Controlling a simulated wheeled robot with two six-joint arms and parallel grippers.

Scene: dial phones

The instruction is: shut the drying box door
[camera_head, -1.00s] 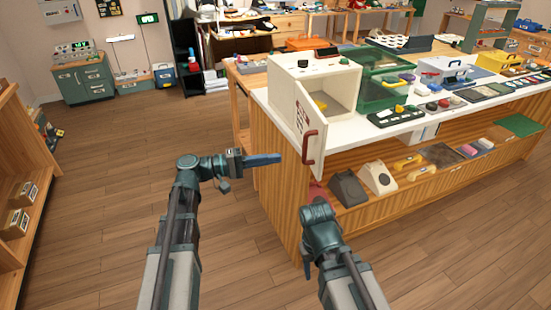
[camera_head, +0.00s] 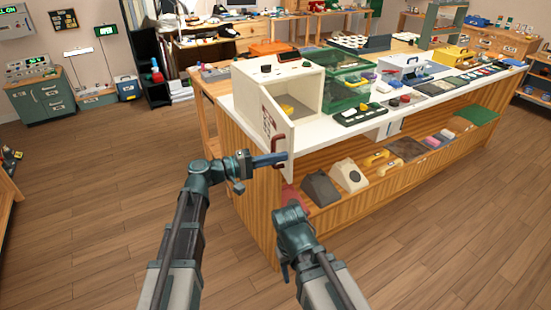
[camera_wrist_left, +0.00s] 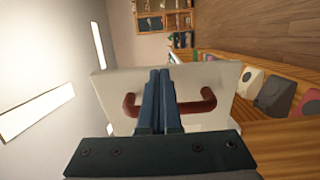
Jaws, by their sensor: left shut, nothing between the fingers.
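The cream drying box (camera_head: 293,82) stands on the near left end of the white counter. Its door (camera_head: 284,121) is swung open toward me, hinged at the box's left side, and bears a dark red handle (camera_head: 277,150). My left gripper (camera_head: 285,157) is shut and empty, its blue fingers overlapping the handle's lower part in the head view. In the left wrist view the shut fingers (camera_wrist_left: 159,95) lie across the middle of the handle (camera_wrist_left: 208,98), in front of the door panel (camera_wrist_left: 222,80). I cannot tell whether they touch. My right gripper (camera_head: 285,272) points down, its fingers mostly hidden.
The counter (camera_head: 345,132) holds a green clear case (camera_head: 345,80) and a dark tray of small parts (camera_head: 362,114) right of the box. Dial phones (camera_head: 348,174) sit on the shelf below. The floor (camera_head: 110,210) to the left is clear.

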